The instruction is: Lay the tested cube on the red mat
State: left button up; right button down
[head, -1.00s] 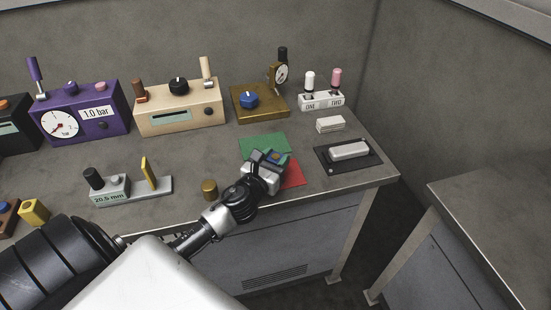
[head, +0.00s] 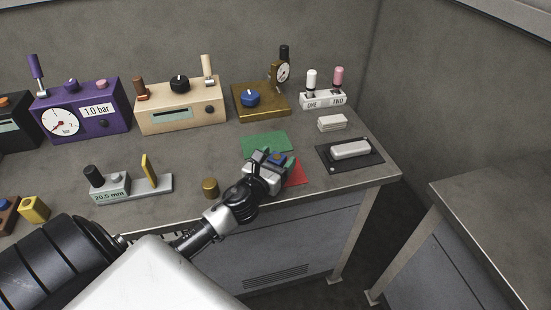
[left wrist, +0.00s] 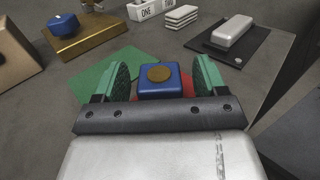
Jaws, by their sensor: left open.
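The cube is blue with a round brass-coloured disc on its top face; it shows in the left wrist view (left wrist: 160,82) and small in the head view (head: 278,156). It sits on the red mat (head: 297,177), which is mostly covered by my gripper in the head view; a strip of red shows beside the cube in the left wrist view (left wrist: 187,86). My left gripper (head: 272,160) is open, with its green-padded fingers on either side of the cube and gaps between them and it. The cube's lower part is hidden by the gripper body. My right gripper is not in view.
A green mat (head: 265,143) lies just behind. To the right are a black tray (head: 365,162) with a pale block and a small white stack (head: 332,122). The bench's front edge is close.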

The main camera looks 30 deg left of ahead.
pick_arm(q)
jog(key=s, duration=0.3)
jog(key=s+b, duration=0.1)
jog(key=s, duration=0.5)
jog(key=shift+s+d+f+b, duration=0.1)
jog(key=shift+s+d+b, duration=0.25)
jog(key=shift+d, duration=0.05)
jog(key=shift+s, duration=0.55)
